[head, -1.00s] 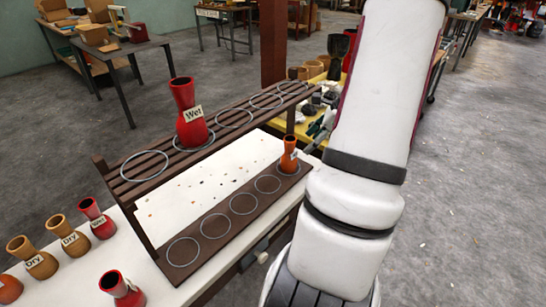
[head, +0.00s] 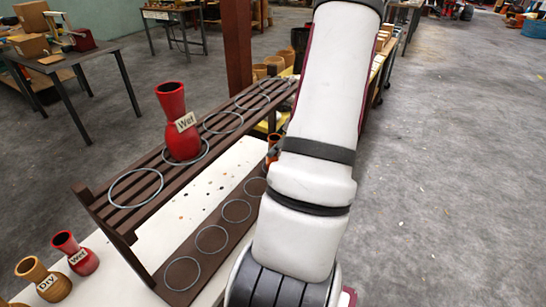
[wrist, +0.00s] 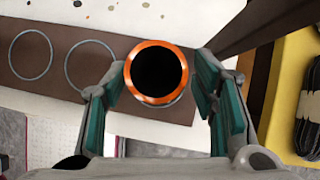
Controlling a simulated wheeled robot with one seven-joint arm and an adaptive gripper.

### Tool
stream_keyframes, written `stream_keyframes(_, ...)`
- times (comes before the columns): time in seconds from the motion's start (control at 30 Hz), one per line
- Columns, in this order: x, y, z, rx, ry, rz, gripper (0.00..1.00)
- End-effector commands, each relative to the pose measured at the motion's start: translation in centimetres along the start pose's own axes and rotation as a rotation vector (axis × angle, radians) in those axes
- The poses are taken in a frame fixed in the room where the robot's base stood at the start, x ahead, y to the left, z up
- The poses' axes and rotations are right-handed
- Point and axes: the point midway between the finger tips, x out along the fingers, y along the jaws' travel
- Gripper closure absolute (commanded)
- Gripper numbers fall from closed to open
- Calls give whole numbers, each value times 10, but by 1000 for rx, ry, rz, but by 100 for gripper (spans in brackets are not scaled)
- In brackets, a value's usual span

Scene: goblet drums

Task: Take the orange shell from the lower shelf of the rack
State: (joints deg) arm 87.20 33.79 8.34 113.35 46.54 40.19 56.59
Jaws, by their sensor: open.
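The orange shell (head: 272,146) stands on the lower shelf (head: 213,240) of the dark brown rack, mostly hidden behind my arm in the head view. In the wrist view the orange shell (wrist: 156,72) shows its round orange rim and dark opening from above. My gripper (wrist: 157,95) is open, with one teal-padded finger on each side of the shell. A small gap shows at the right finger; the left finger is close to the rim, and I cannot tell whether it touches. My gripper is hidden in the head view.
A red shell labelled "Wet" (head: 180,125) stands on the upper slatted shelf (head: 135,190). Empty rings mark both shelves. Other shells, red (head: 75,253) and tan (head: 42,280), stand at the lower left. A dark rack post (wrist: 262,25) and yellow tray (wrist: 290,95) lie right of my gripper.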

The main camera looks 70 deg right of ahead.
Motion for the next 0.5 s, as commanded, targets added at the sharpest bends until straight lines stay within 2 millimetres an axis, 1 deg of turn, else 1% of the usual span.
stream_keyframes(0.1,19,3,2,0,-2,3,47)
stream_keyframes(0.23,36,3,3,1,-1,2,47)
stream_keyframes(0.33,43,3,3,1,-1,1,47)
stream_keyframes(0.5,45,2,3,1,0,-1,47)
